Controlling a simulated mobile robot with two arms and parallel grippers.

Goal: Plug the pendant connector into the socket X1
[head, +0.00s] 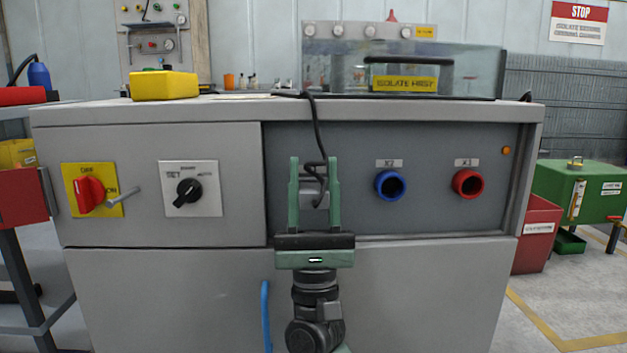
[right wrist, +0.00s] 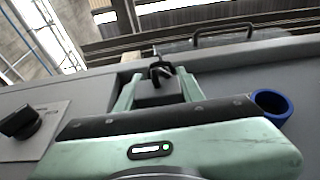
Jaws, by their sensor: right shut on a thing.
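My right gripper (head: 315,188) is shut on the grey pendant connector (head: 312,190), in front of the cabinet's dark panel. The connector also shows between the fingers in the right wrist view (right wrist: 156,92). A black cable (head: 318,135) runs from it up over the cabinet's top edge. The red socket (head: 467,183) under the label X1 is at the right of the panel, well to the right of the gripper. The blue socket (head: 390,185) under the label X2 lies between them and also shows in the right wrist view (right wrist: 271,106). My left gripper is not in view.
A red rotary switch (head: 89,193), with a metal pin at its right, and a black selector switch (head: 188,191) are on the left panel. On the cabinet top are a yellow pendant (head: 164,85) and a clear cover (head: 480,75). The panel front between gripper and sockets is clear.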

